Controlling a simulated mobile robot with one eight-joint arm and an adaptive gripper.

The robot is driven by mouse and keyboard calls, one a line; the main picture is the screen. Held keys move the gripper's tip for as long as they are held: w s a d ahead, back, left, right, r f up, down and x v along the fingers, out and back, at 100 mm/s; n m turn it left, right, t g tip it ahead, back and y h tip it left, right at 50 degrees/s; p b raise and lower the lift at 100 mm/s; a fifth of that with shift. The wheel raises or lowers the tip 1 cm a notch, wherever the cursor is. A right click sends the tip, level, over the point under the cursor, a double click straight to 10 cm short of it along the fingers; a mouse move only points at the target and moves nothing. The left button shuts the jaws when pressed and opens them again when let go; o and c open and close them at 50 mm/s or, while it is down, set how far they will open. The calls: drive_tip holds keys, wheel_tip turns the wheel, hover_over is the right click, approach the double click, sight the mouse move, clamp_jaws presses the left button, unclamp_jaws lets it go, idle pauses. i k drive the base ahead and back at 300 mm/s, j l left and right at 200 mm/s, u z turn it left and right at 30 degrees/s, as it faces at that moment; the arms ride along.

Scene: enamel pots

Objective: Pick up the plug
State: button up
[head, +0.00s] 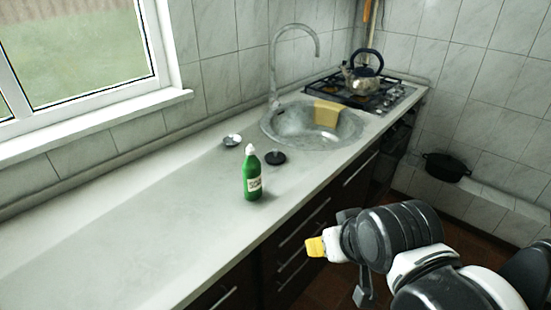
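A dark, flat round piece that looks like the plug (275,157) lies on the pale counter, just in front of the sink and to the right of the green bottle. A second small round piece (232,140), light with a dark centre, lies to its left; I cannot tell which is the plug. My gripper (352,256) is at the lower right, off the counter's front edge and apart from both pieces. Its dark fingers look spread apart. A yellow-tipped white part shows at its front; I cannot tell what it is.
A green bottle (252,174) stands upright close to both round pieces. Behind are a round sink (285,128) with a tall tap (275,70) and yellow cloth (326,113), then a kettle (363,75) on a stove. The counter's left part is clear.

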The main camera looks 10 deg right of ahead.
sight(274, 157)
drive_tip(key=i+l+z, duration=0.15)
drive_tip(key=i, duration=0.45)
drive_tip(key=i+l+z, duration=0.15)
drive_tip(key=i, duration=0.45)
